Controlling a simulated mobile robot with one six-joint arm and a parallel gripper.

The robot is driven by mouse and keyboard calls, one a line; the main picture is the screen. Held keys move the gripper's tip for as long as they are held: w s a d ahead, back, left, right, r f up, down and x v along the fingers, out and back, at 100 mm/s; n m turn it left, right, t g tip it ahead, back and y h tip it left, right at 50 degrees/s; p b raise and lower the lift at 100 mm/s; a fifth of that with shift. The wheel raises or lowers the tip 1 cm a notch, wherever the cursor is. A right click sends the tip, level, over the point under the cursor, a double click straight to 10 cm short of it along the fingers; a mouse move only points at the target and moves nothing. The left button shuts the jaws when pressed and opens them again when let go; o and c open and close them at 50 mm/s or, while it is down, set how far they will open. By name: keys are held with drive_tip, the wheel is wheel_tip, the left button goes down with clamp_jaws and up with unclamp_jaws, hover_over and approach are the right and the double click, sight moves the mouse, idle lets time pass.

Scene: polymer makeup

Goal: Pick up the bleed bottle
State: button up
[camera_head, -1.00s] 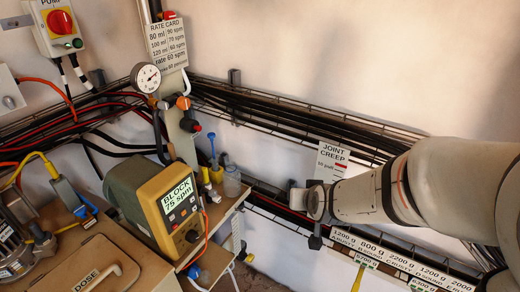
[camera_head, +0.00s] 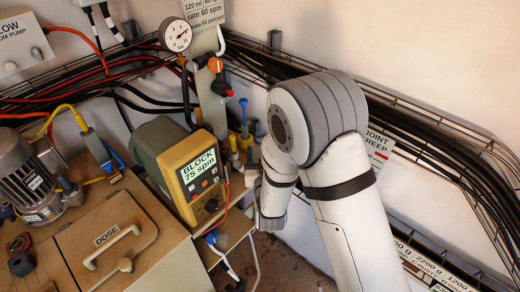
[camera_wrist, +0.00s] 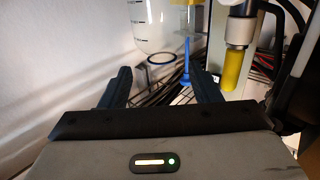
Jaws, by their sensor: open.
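A clear vessel with black graduation marks, apparently the bleed bottle (camera_wrist: 154,22), shows at the top of the wrist view. Its rounded lower end is in sight and its top is cut off. My gripper (camera_wrist: 164,82) is open and empty, with its two dark fingers on either side below the vessel in the picture. The vessel lies beyond the fingertips, a little left of the middle of the gap, and I see no contact. In the head view my arm covers most of the place where the bottle stood, and the fingers cannot be made out.
A blue stemmed piece (camera_wrist: 185,68) stands close right of the vessel, with a yellow-ended fitting (camera_wrist: 232,68) beyond. A dark ring (camera_wrist: 161,58) shows below the vessel. The yellow pump controller (camera_head: 196,178) is left of my arm. Cable trays (camera_head: 440,145) run along the wall.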

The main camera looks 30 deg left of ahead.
sight(259, 136)
drive_tip(key=x, duration=0.2)
drive_tip(key=p+x, duration=0.1)
drive_tip(key=x, duration=0.1)
drive_tip(key=p+x, duration=0.1)
drive_tip(key=x, duration=0.2)
drive_tip(key=shift+a+r, duration=0.15)
drive_tip(key=shift+r, duration=0.15)
drive_tip(key=shift+w+a+f, duration=0.1)
drive_tip(key=shift+w+a, duration=0.15)
drive_tip(key=shift+w, duration=0.1)
clamp_jaws()
